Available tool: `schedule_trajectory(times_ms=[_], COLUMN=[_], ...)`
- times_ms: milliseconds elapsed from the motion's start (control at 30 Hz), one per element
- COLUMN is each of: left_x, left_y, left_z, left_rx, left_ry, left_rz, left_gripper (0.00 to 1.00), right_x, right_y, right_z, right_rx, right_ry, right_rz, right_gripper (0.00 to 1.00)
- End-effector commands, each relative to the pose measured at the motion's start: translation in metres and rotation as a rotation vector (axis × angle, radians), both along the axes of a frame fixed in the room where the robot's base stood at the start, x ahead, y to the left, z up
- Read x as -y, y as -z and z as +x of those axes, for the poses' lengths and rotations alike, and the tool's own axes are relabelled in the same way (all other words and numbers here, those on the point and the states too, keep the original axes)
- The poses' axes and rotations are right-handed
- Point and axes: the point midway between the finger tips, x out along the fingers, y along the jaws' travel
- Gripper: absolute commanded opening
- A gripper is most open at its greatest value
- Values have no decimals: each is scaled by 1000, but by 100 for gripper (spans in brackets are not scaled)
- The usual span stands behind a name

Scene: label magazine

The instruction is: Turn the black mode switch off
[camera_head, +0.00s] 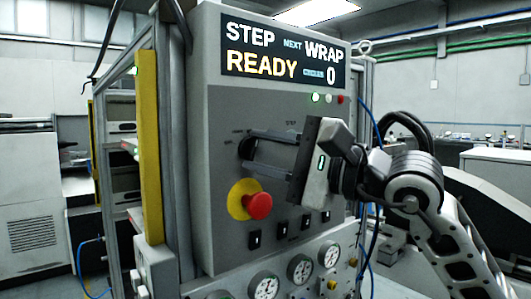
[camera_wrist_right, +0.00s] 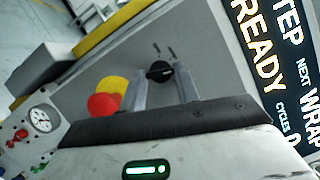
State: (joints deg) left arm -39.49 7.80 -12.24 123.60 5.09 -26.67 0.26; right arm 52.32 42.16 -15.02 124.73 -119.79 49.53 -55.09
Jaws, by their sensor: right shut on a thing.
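The black mode switch (camera_head: 245,148) is a round knob on the grey front panel of the machine, left of centre in the head view. It also shows in the wrist view (camera_wrist_right: 159,71), between the two fingers. My right gripper (camera_head: 250,151) reaches in from the right, its two long fingers pointing at the panel. In the wrist view, my right gripper (camera_wrist_right: 160,74) is shut on the switch, one finger on each side. The fingers partly hide the knob in the head view. The small marks around the switch are too small to read surely. My left gripper is not in view.
A red emergency button (camera_head: 258,206) on a yellow base sits just below the switch. The display (camera_head: 283,55) above reads STEP, READY, NEXT WRAP, CYCLES 0. Small black rockers (camera_head: 255,240) and round gauges (camera_head: 264,286) lie below. A yellow post (camera_head: 149,145) stands left.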

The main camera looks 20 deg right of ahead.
Motion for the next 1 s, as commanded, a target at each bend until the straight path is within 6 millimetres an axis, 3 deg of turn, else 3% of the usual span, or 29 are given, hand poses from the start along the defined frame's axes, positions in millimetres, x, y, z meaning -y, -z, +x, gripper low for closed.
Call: schedule_trajectory(times_ms=[1000], left_x=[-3], left_y=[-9], left_z=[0], left_rx=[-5], left_ry=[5], left_rz=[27], left_gripper=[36], right_x=[-1], right_y=[-11], right_z=[-1], right_rx=[310], right_ry=[1], right_rz=[-855], right_gripper=[9])
